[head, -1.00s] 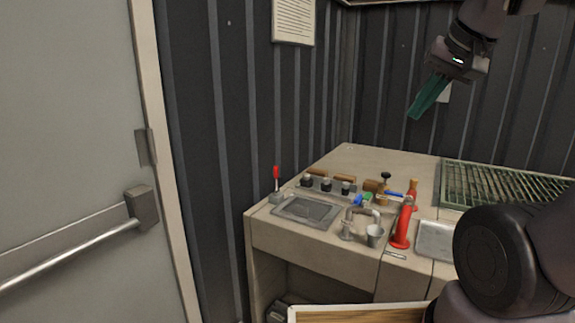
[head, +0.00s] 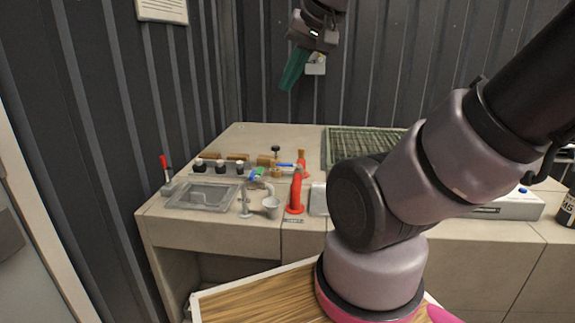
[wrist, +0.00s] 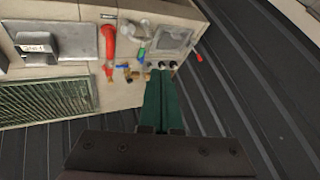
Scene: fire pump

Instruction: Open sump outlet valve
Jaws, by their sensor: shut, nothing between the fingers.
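My gripper (head: 287,86) is shut and empty, with its green fingers pointing down, high above the back of the bench. In the wrist view my gripper (wrist: 161,74) also shows its two fingers together. Below it on the bench is a cluster of small brass valves (head: 277,171). One has a blue lever (head: 285,165), and a blue and green handle (head: 257,174) sits just in front. A black round knob (head: 275,149) stands on a stem behind. I cannot tell which of these is the sump outlet valve. Nothing touches the gripper.
Several black knobs line the sink's back. The air around my gripper is clear; a ribbed wall stands behind.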

